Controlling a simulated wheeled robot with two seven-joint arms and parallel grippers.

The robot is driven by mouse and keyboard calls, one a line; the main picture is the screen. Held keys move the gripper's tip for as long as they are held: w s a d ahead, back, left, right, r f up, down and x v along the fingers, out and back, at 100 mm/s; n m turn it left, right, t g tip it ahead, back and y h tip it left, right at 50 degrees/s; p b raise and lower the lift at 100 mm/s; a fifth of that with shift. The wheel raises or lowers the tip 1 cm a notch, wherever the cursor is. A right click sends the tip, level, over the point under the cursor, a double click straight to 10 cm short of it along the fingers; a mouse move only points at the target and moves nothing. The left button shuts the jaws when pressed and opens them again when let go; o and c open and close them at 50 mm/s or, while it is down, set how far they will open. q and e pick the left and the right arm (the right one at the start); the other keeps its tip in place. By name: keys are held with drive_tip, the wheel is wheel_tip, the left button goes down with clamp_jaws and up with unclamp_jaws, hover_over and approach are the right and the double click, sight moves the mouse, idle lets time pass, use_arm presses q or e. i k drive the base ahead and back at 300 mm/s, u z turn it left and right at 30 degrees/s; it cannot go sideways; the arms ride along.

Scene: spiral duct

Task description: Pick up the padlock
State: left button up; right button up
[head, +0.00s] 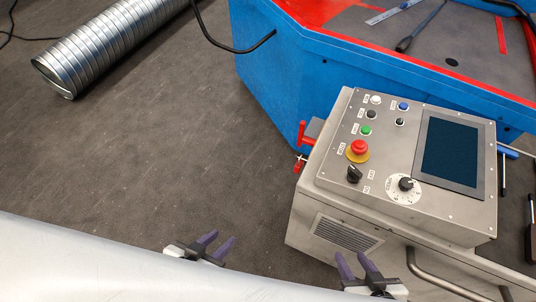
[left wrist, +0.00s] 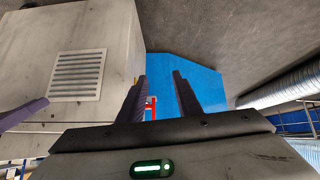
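I cannot clearly make out a padlock. A red lever (head: 303,133) sticks out from the left side of the grey control box, and a small red and metallic piece (head: 300,161) hangs just below it, too small to identify. A red part (left wrist: 151,108) shows behind the fingers in the left wrist view. My left gripper (head: 221,242) is open and empty, at the bottom, left of the box and apart from it. It also shows open in the left wrist view (left wrist: 160,80). My right gripper (head: 353,260) is open and empty in front of the box's lower front.
The grey control box (head: 335,170) has buttons, a dark screen (head: 451,150) and a front handle (head: 440,285). A blue machine (head: 265,90) with a red-edged top stands behind it. A spiral duct (head: 110,45) lies at the upper left. Open floor (head: 170,150) lies left of the box.

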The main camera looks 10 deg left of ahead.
sight(299, 163)
drive_tip(key=z, duration=3.95)
drive_tip(key=k, duration=1.8)
drive_tip(key=u, duration=1.7)
